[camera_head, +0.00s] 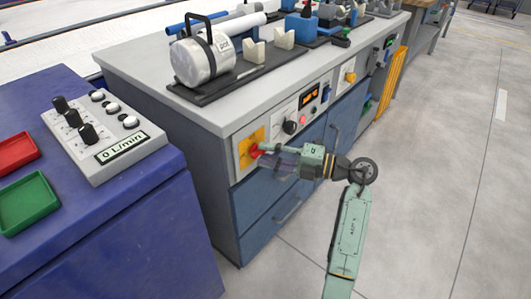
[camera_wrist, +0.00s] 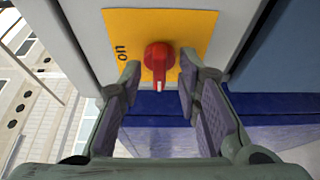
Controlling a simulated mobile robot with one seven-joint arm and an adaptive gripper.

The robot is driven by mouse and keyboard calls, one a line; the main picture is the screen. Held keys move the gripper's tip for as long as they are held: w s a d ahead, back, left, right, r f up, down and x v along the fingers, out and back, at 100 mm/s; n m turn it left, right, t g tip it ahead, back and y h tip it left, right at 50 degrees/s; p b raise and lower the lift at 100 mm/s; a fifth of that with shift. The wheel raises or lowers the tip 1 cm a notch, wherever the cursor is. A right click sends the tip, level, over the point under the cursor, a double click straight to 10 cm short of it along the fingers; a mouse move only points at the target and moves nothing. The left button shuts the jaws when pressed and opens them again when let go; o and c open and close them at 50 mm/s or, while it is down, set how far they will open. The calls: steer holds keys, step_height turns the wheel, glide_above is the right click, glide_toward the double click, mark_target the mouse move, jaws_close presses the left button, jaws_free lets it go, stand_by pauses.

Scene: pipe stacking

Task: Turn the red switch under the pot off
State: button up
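The red switch (camera_wrist: 159,58) sits on a yellow plate (camera_wrist: 196,24) marked "ON" on the cabinet front. The knob's handle and its white mark point down in the wrist view. In the head view, the red switch (camera_head: 257,151) is at the cabinet's near end, below the silver pot (camera_head: 196,64) on the bench top. My gripper (camera_wrist: 161,72) is open, with one finger on each side of the knob. Narrow gaps show between fingers and knob. In the head view, my gripper (camera_head: 262,157) is at the switch and partly covers it.
More controls, including a black knob (camera_head: 290,127), a display (camera_head: 308,97) and a yellow switch (camera_head: 350,77), line the cabinet front. Drawers (camera_head: 285,205) are below. A blue table (camera_head: 110,240) with a control box (camera_head: 105,140) stands at left. The floor (camera_head: 440,180) at right is clear.

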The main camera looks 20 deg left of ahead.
steer(key=d, duration=1.1)
steer(key=shift+w, duration=0.25)
steer(key=shift+a, duration=0.1)
